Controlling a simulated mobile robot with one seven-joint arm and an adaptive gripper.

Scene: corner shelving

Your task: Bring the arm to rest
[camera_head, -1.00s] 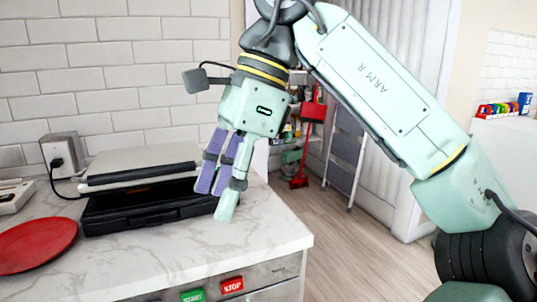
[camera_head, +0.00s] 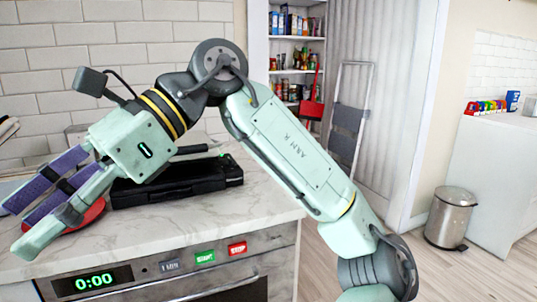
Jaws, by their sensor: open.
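My arm (camera_head: 300,155) rises from the lower right, bends at an elbow near the top middle, and comes down to the left. My gripper (camera_head: 24,222) is at the far left, tilted down and to the left, above the countertop. Its purple-padded fingers and pale green finger are spread apart, with nothing seen between them. It covers part of a red plate (camera_head: 92,216). Whether the fingers touch the plate or counter cannot be told.
A black contact grill (camera_head: 190,184) lies on the marble counter (camera_head: 225,215) right of my gripper. Below is an oven front (camera_head: 220,272) with a 0:00 display. A bin (camera_head: 451,218) stands by a white cabinet (camera_head: 500,185). Pantry shelves (camera_head: 296,42) and a step ladder (camera_head: 348,120) are behind.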

